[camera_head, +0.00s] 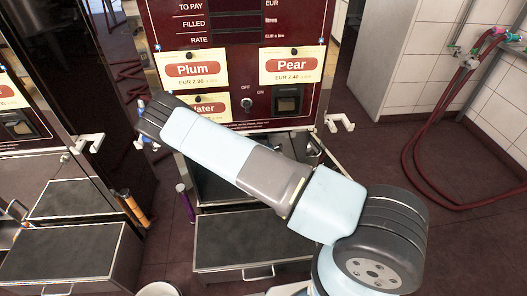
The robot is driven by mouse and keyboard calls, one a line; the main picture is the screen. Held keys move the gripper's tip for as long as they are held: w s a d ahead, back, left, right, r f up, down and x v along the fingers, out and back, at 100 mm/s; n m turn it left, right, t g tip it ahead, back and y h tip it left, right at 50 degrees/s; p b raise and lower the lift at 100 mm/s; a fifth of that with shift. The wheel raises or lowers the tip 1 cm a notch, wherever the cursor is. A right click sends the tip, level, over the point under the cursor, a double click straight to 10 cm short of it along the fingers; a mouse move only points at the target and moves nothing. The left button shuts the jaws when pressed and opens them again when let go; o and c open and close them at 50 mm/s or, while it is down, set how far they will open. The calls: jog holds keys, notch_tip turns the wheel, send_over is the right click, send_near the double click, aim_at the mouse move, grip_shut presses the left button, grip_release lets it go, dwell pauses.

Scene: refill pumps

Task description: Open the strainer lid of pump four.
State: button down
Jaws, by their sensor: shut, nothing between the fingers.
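My gripper is not in view. My own arm crosses the middle of the picture from lower right to upper left and ends in dark ribbed rings before the pump front. The middle pump (222,72) is dark red with Plum, Pear and partly hidden Water cards. No pump number is readable, so I cannot tell whether it is pump four. No strainer lid can be made out for certain. Below the pump front is a dark recess (215,188), partly hidden by my arm.
Another pump (20,125) stands at left, with a similar low box (65,252). An orange-handled item (136,209) and a purple one (185,203) stand between the pumps. A white bracket (340,122) sticks out at right. Red hoses (412,165) lie by the tiled wall.

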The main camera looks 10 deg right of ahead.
jog(key=shift+d+r, duration=0.2)
jog(key=shift+d, duration=0.65)
jog(key=shift+d+r, duration=0.15)
jog(key=shift+d, duration=0.65)
jog(key=shift+d+r, duration=0.2)
jog(key=shift+d, duration=0.65)
jog(key=shift+s, duration=0.1)
jog(key=shift+a, duration=0.1)
